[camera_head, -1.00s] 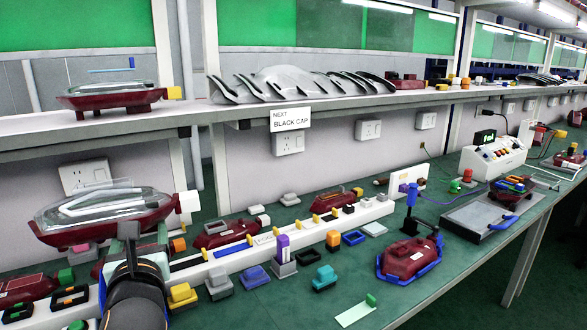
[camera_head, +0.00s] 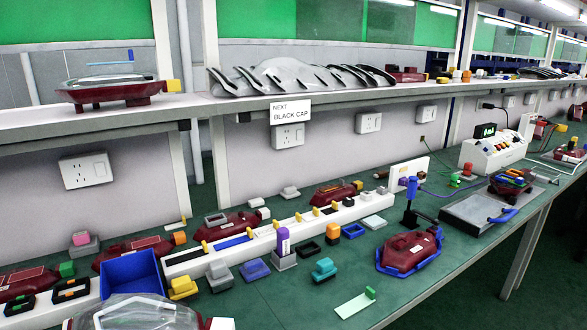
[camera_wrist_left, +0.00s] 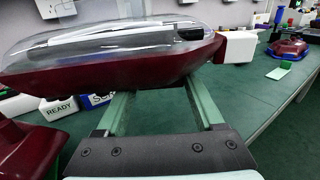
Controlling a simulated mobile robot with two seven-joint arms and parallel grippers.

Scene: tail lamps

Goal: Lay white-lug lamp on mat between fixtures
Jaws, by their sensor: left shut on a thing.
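The white-lug lamp has a dark red base, a clear lens and a white end block. In the left wrist view the lamp (camera_wrist_left: 110,78) lies across my left gripper (camera_wrist_left: 163,100), which is shut on its underside, with the white lug (camera_wrist_left: 238,47) to the right. In the head view the lamp (camera_head: 135,314) shows at the bottom edge, partly cut off; my gripper is out of frame there. A grey mat-like slab (camera_head: 468,216) lies on the bench between a blue fixture holding a red lamp (camera_head: 405,250) and another lamp (camera_head: 510,186) farther right. My right gripper is not in view.
A blue bin (camera_head: 130,274) stands just behind the held lamp. A white rail (camera_head: 225,255) with colored clips runs along the bench. Loose colored blocks, a green-tabbed card (camera_head: 355,303) and a blue post (camera_head: 411,195) stand nearby. The shelf (camera_head: 230,106) overhangs the back.

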